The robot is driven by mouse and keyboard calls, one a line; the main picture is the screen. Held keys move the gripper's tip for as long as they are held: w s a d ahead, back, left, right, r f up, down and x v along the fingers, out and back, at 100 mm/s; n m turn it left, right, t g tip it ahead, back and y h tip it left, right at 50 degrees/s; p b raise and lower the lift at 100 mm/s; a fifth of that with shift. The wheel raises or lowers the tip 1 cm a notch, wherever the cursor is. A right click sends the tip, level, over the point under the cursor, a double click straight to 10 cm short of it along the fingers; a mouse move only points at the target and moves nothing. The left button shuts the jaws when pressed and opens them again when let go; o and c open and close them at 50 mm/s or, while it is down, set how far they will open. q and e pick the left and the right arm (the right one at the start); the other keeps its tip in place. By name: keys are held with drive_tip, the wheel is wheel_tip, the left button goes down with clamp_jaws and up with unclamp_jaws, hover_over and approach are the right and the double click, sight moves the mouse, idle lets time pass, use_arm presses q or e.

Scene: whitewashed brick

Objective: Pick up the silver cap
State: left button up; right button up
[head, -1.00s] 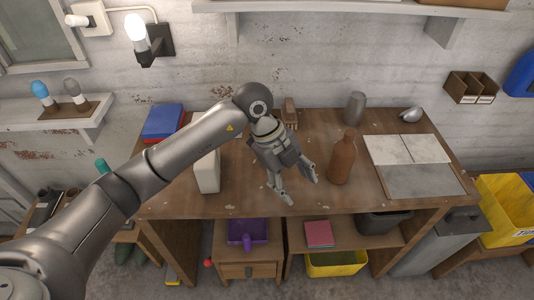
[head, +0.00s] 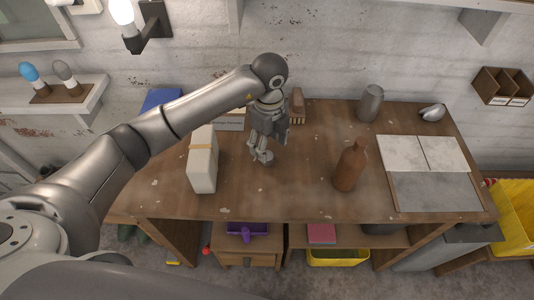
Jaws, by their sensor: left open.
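A small shiny silver rounded thing (head: 432,112), which may be the silver cap, lies at the back right of the wooden workbench (head: 300,190). My left gripper (head: 271,153) points down over the left-middle of the bench, well to the left of that silver thing. Its fingers are apart, and no held object shows between them. The gripper and arm hide part of the bench top behind them. My right gripper is not in the picture.
A brown bottle (head: 350,167) and a grey canister (head: 370,103) stand right of my left gripper. A whitish block-like container (head: 202,160) stands to its left. Pale tiles (head: 425,154) lie at the right. The front middle of the bench is clear.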

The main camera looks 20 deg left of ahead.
use_arm(q)
drive_tip(key=shift+w+f, duration=0.1)
drive_tip(key=shift+f, duration=0.2)
drive_tip(key=f, duration=0.1)
drive_tip(key=f+p, duration=0.1)
drive_tip(key=f, duration=0.1)
drive_tip(key=f+p, duration=0.1)
drive_tip(key=shift+a+f, duration=0.15)
drive_tip(key=shift+a, duration=0.1)
drive_tip(key=shift+f, duration=0.3)
drive_tip(key=shift+c, duration=0.6)
drive_tip(key=c, duration=0.5)
drive_tip(key=shift+c, duration=0.8)
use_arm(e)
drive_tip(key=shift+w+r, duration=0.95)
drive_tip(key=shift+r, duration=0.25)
